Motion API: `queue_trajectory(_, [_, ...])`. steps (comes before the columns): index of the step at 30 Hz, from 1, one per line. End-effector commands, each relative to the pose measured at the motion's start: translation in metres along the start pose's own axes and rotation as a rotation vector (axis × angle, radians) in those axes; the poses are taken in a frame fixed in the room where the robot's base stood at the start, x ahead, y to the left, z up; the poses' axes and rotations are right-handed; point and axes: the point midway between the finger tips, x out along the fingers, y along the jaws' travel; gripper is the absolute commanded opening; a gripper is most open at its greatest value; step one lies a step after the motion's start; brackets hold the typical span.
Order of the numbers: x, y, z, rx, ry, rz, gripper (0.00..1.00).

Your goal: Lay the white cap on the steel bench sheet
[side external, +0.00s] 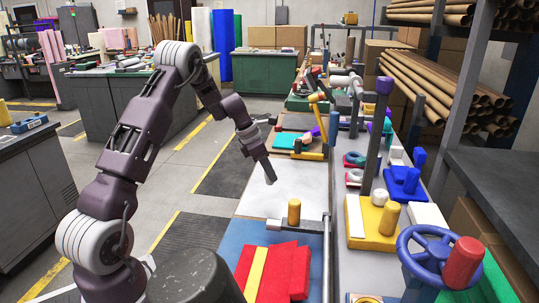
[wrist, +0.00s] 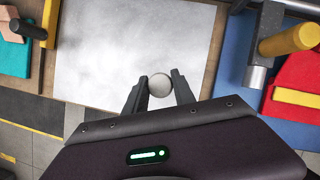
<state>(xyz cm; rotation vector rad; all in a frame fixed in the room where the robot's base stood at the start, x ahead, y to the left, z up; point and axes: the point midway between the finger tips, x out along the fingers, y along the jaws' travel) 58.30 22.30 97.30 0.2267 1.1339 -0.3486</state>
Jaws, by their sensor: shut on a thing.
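The white cap (wrist: 160,85) shows as a small round pale thing between my two fingertips in the wrist view. My gripper (wrist: 158,88) is shut on it. The steel bench sheet (wrist: 120,45) is a pale grey, lightly marked rectangle that lies behind the cap in the wrist view. In the side external view, my gripper (side external: 270,179) points down over the steel bench sheet (side external: 258,200), and its tips look above the surface. The cap cannot be made out there. I cannot tell the exact gap between cap and sheet.
A clamp with a yellow handle (side external: 294,212) stands at the sheet's near edge. Red and yellow felt (side external: 275,272) lies on a blue surface in front. Teal felt (side external: 285,140) lies beyond the sheet. A cluttered strip with a blue handwheel (side external: 440,256) runs along the right.

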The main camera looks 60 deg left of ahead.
Motion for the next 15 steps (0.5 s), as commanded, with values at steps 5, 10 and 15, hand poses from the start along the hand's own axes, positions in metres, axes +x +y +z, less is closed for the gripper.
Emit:
queue_trajectory(5, [0.0,0.0,0.0,0.0,-0.001,0.001,0.0])
queue_trajectory(10, [0.003,0.0,-0.003,-0.011,0.002,0.003,0.0])
queue_trajectory(15, [0.023,0.0,-0.011,-0.012,0.002,0.002,0.0])
